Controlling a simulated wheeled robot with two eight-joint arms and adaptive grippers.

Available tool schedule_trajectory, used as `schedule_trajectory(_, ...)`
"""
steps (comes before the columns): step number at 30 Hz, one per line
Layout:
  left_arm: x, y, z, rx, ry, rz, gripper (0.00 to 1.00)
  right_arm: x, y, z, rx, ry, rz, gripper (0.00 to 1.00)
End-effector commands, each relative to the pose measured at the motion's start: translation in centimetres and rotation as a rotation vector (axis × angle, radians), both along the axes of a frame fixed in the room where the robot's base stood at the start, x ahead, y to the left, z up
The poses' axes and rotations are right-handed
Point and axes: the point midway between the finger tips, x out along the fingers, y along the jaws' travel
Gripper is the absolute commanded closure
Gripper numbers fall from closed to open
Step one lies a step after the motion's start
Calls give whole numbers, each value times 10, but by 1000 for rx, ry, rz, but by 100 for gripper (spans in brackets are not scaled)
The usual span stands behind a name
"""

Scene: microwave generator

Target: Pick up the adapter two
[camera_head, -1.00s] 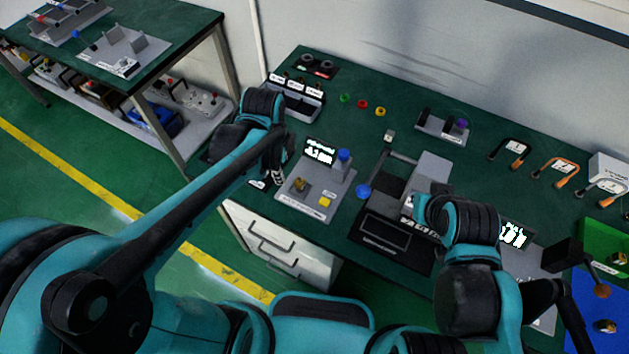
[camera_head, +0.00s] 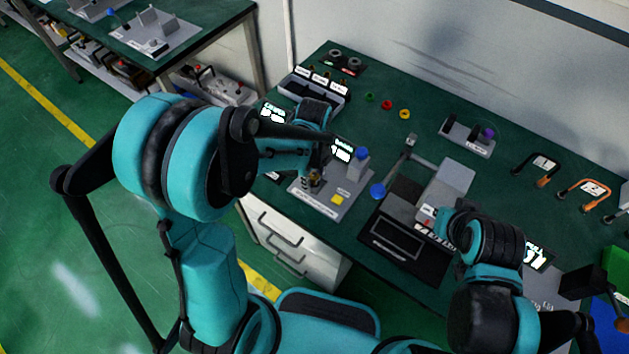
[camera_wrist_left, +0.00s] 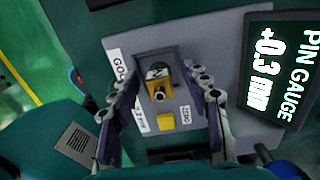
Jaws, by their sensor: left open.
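The adapter two (camera_wrist_left: 157,80) is a small brass-coloured fitting with a "2" label. It stands on the grey pin gauge plate (camera_wrist_left: 190,48) and is partly hidden by my gripper in the head view (camera_head: 316,178). My left gripper (camera_wrist_left: 164,88) is open, with one finger on each side of the adapter and gaps between. In the head view my left gripper (camera_head: 311,180) is over the plate's left part. My right wrist (camera_head: 487,243) is at the right by the grey device; its fingers cannot be made out.
A yellow block (camera_wrist_left: 167,122) sits on the plate close to the adapter. The gauge display (camera_wrist_left: 279,70) and a blue knob (camera_head: 361,154) stand beside it. A holder with labelled slots (camera_head: 315,88) is behind. Small coloured rings (camera_head: 387,104) lie on the green table.

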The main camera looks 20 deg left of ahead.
Motion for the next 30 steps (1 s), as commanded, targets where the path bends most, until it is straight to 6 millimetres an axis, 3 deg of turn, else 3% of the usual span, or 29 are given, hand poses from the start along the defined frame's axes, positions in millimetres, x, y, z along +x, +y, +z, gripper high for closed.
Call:
schedule_trajectory(6, 0, 0, 0, 0, 0, 0, 55, 0, 0, 1, 0, 0, 0, 100)
schedule_trajectory(11, 0, 0, 0, 0, 0, 1, 98, 0, 0, 1, 0, 0, 0, 100)
schedule_trajectory(12, 0, 0, 0, 0, 0, 1, 100, 0, 0, 1, 0, 0, 0, 100)
schedule_trajectory(23, 0, 0, 2, 0, 0, 1, 100, 0, 0, 2, 0, 0, 0, 100)
schedule_trajectory(30, 0, 0, 30, 0, 0, 1, 100, 0, 0, 15, 0, 0, 0, 100)
